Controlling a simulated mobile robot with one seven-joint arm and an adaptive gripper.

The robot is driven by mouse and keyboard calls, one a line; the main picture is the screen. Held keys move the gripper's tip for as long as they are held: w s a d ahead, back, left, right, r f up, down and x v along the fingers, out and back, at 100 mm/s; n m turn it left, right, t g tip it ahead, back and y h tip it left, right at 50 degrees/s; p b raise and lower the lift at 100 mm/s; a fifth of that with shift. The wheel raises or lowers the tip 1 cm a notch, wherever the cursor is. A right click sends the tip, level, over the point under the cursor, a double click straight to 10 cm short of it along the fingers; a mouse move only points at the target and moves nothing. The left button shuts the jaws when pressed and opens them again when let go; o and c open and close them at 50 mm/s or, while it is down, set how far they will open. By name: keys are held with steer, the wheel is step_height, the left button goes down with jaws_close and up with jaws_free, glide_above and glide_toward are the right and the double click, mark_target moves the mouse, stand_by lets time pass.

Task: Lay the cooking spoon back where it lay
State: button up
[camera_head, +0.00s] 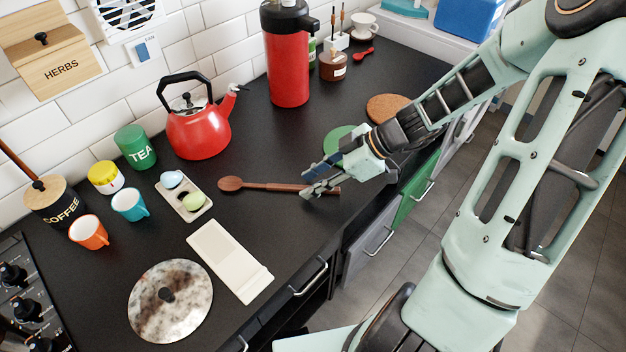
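The brown wooden cooking spoon (265,186) is on or just above the black worktop, its bowl to the left and its handle to the right. I cannot tell whether it touches the surface. My gripper (304,187) is at the right part of the handle, with one finger on the far side and one on the near side. The fingertips look apart, with the handle between them. The fingers hide part of the handle, and its end shows just to their right.
Left of the spoon are a tray (169,199) with small egg-like items and a long white dish (215,256). A red kettle (199,135) stands behind. A green disc (337,138) and cork mat (384,106) lie near my gripper. The worktop in front of the spoon is clear.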

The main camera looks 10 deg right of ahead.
steer(key=v, duration=1.2)
steer(key=shift+w, duration=0.1)
